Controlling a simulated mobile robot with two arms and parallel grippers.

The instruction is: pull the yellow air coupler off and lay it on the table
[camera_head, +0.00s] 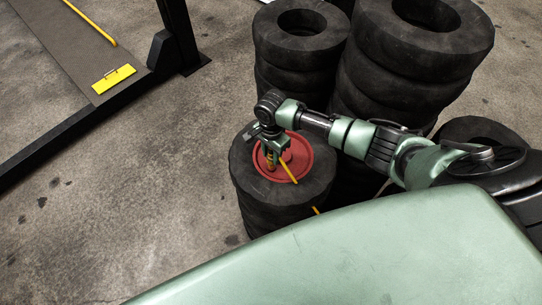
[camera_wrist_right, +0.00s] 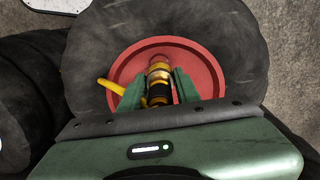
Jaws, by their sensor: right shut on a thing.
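The yellow air coupler (camera_head: 270,161) stands over a round red disc (camera_head: 302,158) on top of a short tyre stack (camera_head: 250,189). In the right wrist view the coupler (camera_wrist_right: 159,72) is yellow and brassy with a dark band, between two green fingers. My right gripper (camera_head: 271,148) points down and is shut on it. A yellow hose (camera_head: 288,171) runs off beside it; it also shows in the right wrist view (camera_wrist_right: 110,88). I cannot tell whether the coupler is still seated on a fitting. My left gripper is out of view, and no clear table shows apart from the red disc.
Taller tyre stacks stand behind (camera_head: 300,45) and at the back right (camera_head: 425,35). A dark ramp frame with a yellow plate (camera_head: 113,79) lies at the upper left. The concrete floor (camera_head: 130,185) at the left is clear.

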